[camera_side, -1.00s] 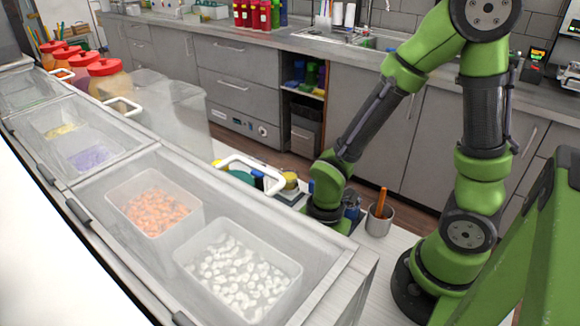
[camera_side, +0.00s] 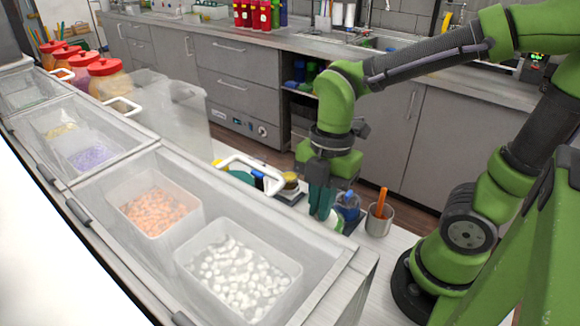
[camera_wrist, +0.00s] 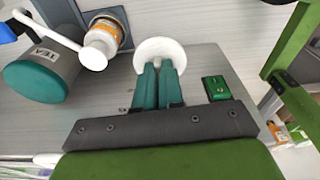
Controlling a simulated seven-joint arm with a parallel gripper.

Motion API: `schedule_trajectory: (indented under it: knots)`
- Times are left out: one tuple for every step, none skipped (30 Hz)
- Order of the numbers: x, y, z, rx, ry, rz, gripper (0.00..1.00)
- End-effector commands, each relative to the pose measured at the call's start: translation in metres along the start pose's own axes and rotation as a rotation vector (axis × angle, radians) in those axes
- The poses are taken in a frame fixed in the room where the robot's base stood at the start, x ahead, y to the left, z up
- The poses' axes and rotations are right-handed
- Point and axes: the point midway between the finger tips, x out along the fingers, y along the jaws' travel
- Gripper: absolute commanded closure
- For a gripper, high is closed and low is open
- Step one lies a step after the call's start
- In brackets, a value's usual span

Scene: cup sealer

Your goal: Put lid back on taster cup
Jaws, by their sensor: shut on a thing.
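A white round disc, which looks like the lid (camera_wrist: 160,50), is at my fingertips in the wrist view. My gripper (camera_wrist: 158,70) has teal fingers close together, shut on it. In the side view my gripper (camera_side: 321,212) points down over the counter behind the food case, with a white edge showing by its tips. A small jar with an orange label (camera_wrist: 101,43), possibly the taster cup, stands on a grey square base to the left of the disc in the wrist view. I cannot tell whether it is open; a white handle partly covers it.
A teal-topped TEA canister (camera_wrist: 38,78) stands left of the jar. A small green box (camera_wrist: 217,88) lies right of my fingers. A metal cup with orange handles (camera_side: 379,218) and a blue bottle (camera_side: 347,206) stand near my gripper. The glass-sided food case (camera_side: 350,262) is in front.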

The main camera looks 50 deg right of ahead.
Motion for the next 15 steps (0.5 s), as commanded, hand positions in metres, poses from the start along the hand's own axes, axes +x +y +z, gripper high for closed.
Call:
schedule_trajectory:
  knots:
    - [-0.011, 0.001, -0.002, -0.001, 0.001, 0.007, 1.00]
    - [-0.015, 0.001, -0.002, -0.001, 0.000, 0.006, 1.00]
    - [-0.022, 0.001, -0.004, -0.001, 0.001, 0.006, 1.00]
    - [-0.028, 0.001, -0.004, -0.001, 0.001, 0.005, 1.00]
    - [-0.033, 0.001, -0.005, -0.001, 0.001, 0.006, 1.00]
    - [-0.035, 0.007, -0.003, 0.005, 0.001, 0.002, 1.00]
    - [-0.036, 0.013, 0.000, 0.008, 0.001, 0.001, 1.00]
    - [-0.037, 0.018, 0.003, 0.009, 0.001, 0.001, 1.00]
    - [-0.039, 0.026, 0.006, 0.012, 0.001, 0.002, 1.00]
    - [-0.040, 0.032, 0.009, 0.013, 0.001, 0.003, 1.00]
    - [-0.042, 0.037, 0.012, 0.015, 0.001, 0.004, 1.00]
    - [-0.043, 0.046, 0.016, 0.018, 0.002, 0.005, 1.00]
    - [-0.045, 0.052, 0.019, 0.020, 0.003, 0.006, 1.00]
    - [-0.046, 0.059, 0.024, 0.022, 0.003, 0.007, 1.00]
    - [-0.048, 0.068, 0.030, 0.026, 0.003, 0.009, 1.00]
